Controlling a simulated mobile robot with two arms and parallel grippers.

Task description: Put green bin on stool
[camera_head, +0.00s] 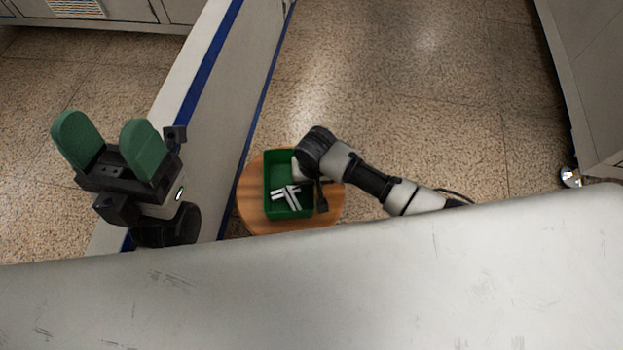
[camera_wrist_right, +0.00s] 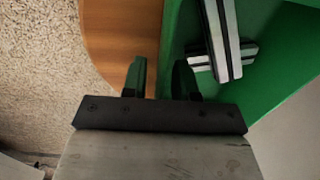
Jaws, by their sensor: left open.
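The green bin (camera_head: 280,165) rests upright on the round wooden stool (camera_head: 252,190) in the head view. It holds several black and white pieces. My right arm reaches over the bin's right side, and its wrist hides part of that side. In the right wrist view, my right gripper (camera_wrist_right: 160,80) straddles the wall of the bin (camera_wrist_right: 270,97). One finger is over the stool (camera_wrist_right: 115,40) and the other is inside the bin. The fingers are apart, with a gap beside the wall. My left gripper (camera_head: 107,140) is open, empty and raised at the left.
A long pale panel with a blue stripe (camera_head: 205,70) stands close to the stool's left. A broad pale surface (camera_head: 350,290) fills the foreground. Grey cabinets (camera_head: 590,70) stand at the right. The speckled floor (camera_head: 430,80) beyond the stool is clear.

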